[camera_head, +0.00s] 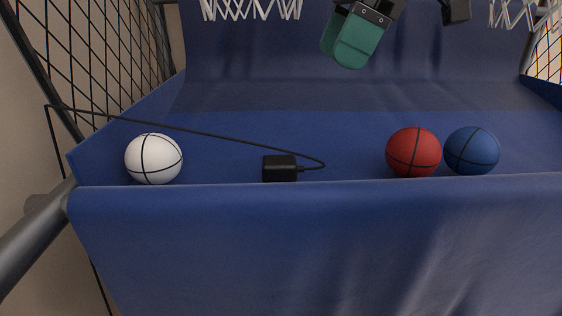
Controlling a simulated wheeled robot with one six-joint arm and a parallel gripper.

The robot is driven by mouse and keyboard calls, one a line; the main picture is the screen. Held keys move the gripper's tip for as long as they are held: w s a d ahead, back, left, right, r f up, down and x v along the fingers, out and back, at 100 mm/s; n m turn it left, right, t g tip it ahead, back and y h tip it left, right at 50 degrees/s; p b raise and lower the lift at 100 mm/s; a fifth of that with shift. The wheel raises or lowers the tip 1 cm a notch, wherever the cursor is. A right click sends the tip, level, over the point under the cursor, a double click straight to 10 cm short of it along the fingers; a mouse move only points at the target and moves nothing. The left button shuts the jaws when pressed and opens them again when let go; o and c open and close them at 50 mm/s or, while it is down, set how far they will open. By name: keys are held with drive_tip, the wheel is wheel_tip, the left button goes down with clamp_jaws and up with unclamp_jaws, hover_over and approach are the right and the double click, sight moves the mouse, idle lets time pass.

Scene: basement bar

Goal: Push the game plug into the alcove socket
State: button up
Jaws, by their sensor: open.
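The game plug (280,168) is a small black block lying on the blue ball ramp, just behind the front lip. Its black cord (230,138) leaves its right side, loops back and runs left across the ramp to the side netting. My gripper (345,52) has teal fingers and hangs at the top, above and to the right of the plug, well apart from it. It is open, with nothing seen between the fingers. No alcove or socket shows in this view.
A white ball (153,158) sits left of the plug; a red ball (413,152) and a blue ball (472,150) sit to its right. The raised blue front lip (320,215) runs across in front. Black netting (95,50) closes the left side. The ramp behind the plug is clear apart from the cord.

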drive_tip(key=b, duration=0.9)
approach(280, 160)
drive_tip(key=x, duration=0.4)
drive_tip(key=shift+d+f, duration=0.15)
drive_tip(key=shift+f, duration=0.45)
drive_tip(key=b+x, duration=0.1)
drive_tip(key=x, duration=0.1)
drive_tip(key=b+x, duration=0.1)
drive_tip(key=x, duration=0.2)
drive_tip(key=shift+a, duration=0.4)
drive_tip(key=c, duration=1)
